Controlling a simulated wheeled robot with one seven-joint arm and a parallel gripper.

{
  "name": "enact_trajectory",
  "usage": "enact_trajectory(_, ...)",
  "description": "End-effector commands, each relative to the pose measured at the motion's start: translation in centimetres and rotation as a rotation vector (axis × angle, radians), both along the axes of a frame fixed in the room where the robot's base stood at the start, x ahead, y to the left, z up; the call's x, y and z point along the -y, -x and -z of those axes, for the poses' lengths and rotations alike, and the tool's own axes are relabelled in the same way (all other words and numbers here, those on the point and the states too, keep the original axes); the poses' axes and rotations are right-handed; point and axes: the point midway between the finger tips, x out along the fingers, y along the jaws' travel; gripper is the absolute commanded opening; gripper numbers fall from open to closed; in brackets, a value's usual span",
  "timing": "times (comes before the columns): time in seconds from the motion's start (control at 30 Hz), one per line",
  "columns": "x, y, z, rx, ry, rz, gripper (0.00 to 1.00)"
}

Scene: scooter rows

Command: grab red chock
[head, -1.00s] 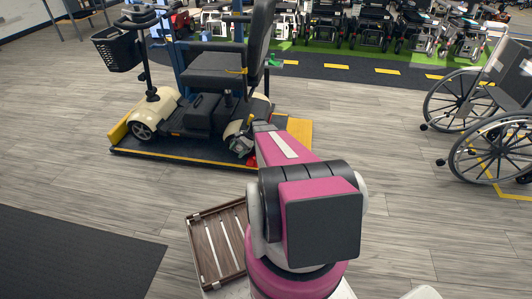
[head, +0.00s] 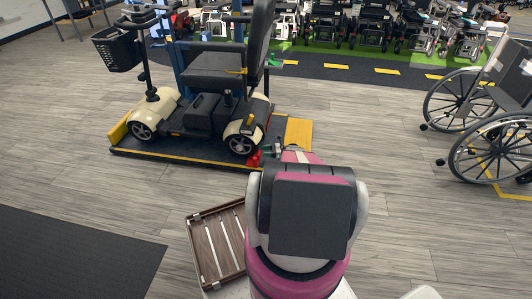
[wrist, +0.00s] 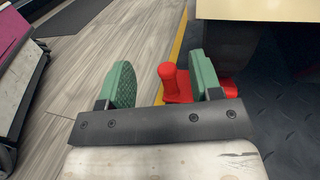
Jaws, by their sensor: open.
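The red chock (head: 254,158) sits low beside the rear wheel of the beige scooter (head: 205,110), at the near edge of the platform. In the wrist view its upright round knob (wrist: 168,76) shows between my green fingers, nearer the right one. More red shows right of that finger, which hides part of the chock. My gripper (wrist: 161,75) is open, with nothing held. In the head view my gripper (head: 272,151) is just right of the chock, partly hidden by my arm.
The scooter stands on a dark platform (head: 175,157) with yellow edges. A wooden slatted tray (head: 217,243) is near my base. A wheelchair (head: 490,125) stands at right, and a dark mat (head: 70,255) lies at left.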

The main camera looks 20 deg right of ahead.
Motion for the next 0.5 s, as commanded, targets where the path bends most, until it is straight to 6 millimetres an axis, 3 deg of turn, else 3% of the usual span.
enact_trajectory(0.27,0.0,-0.1,1.3,0.0,0.001,0.0,0.59)
enact_trajectory(0.5,0.1,-0.2,4.6,0.0,0.002,0.0,0.59)
